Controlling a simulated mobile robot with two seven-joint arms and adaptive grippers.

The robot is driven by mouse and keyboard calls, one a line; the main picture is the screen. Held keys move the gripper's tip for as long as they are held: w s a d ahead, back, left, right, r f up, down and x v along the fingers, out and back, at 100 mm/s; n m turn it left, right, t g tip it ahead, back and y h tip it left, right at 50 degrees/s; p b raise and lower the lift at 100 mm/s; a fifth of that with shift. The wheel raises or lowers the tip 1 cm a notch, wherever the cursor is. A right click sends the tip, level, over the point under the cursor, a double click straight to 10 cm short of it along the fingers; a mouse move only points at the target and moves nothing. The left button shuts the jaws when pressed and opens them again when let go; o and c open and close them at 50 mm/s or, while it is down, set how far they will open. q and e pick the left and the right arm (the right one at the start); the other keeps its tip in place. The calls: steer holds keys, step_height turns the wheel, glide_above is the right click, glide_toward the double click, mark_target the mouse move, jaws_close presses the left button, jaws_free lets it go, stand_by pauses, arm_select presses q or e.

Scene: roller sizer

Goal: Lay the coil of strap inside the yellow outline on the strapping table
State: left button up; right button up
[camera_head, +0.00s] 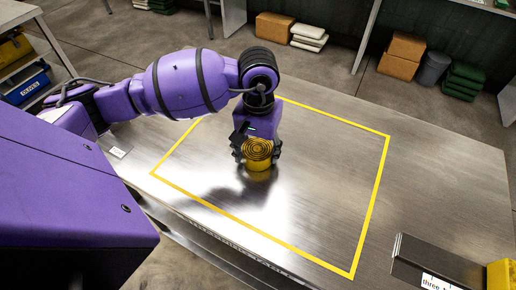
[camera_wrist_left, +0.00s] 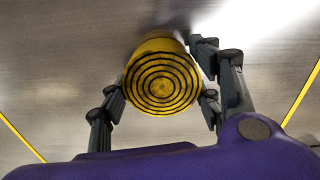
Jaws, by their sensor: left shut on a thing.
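The coil of strap (camera_head: 258,152) is yellow with dark spiral rings on its face. My left gripper (camera_head: 257,147) is shut on the coil, with a black finger on each side of it. The coil also shows between the fingers in the left wrist view (camera_wrist_left: 162,80). The yellow outline (camera_head: 372,212) is a taped four-sided figure on the metal strapping table (camera_head: 440,180). In the head view the coil appears within the outline, left of its middle. I cannot tell whether the coil touches the table. My right gripper is not in view.
A dark block with a label (camera_head: 436,264) and a yellow object (camera_head: 502,274) sit at the table's right front. Cardboard boxes (camera_head: 402,55) and a grey bin (camera_head: 433,68) stand on the floor behind. The table inside the outline is otherwise clear.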

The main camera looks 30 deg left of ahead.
mark_target(258, 149)
arm_select(q)
steer(key=shift+f, duration=0.1)
steer(key=o, duration=0.8)
steer(key=shift+f, duration=0.15)
steer(key=o, duration=0.4)
steer(key=shift+r, duration=0.25)
step_height(258, 149, up, 12)
steer(key=shift+r, duration=0.1)
